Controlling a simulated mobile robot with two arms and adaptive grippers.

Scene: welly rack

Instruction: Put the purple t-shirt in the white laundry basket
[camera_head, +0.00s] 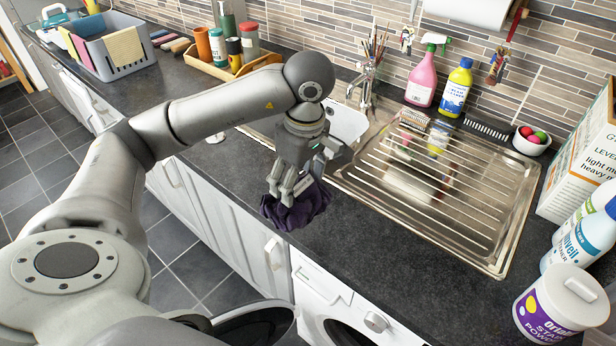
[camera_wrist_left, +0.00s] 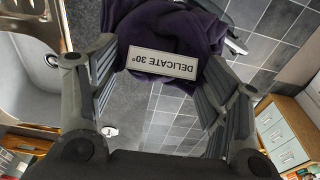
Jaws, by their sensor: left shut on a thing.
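The purple t-shirt (camera_head: 297,207) is a dark crumpled bundle hanging from my left gripper (camera_head: 288,185), above the front edge of the counter. My left gripper is shut on it. In the left wrist view the t-shirt (camera_wrist_left: 185,28) lies at the fingertips, with a white label reading "DELICATE 30°" (camera_wrist_left: 162,62). I cannot make out a white laundry basket in either view. My right gripper is not in view.
A steel sink drainer (camera_head: 440,190) lies right of the gripper. Bottles and a tub (camera_head: 560,303) stand at the right. A grey basket with cloths (camera_head: 118,68) stands far left. A white washing machine (camera_head: 345,305) is below the counter, and tiled floor (camera_head: 195,265) is left.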

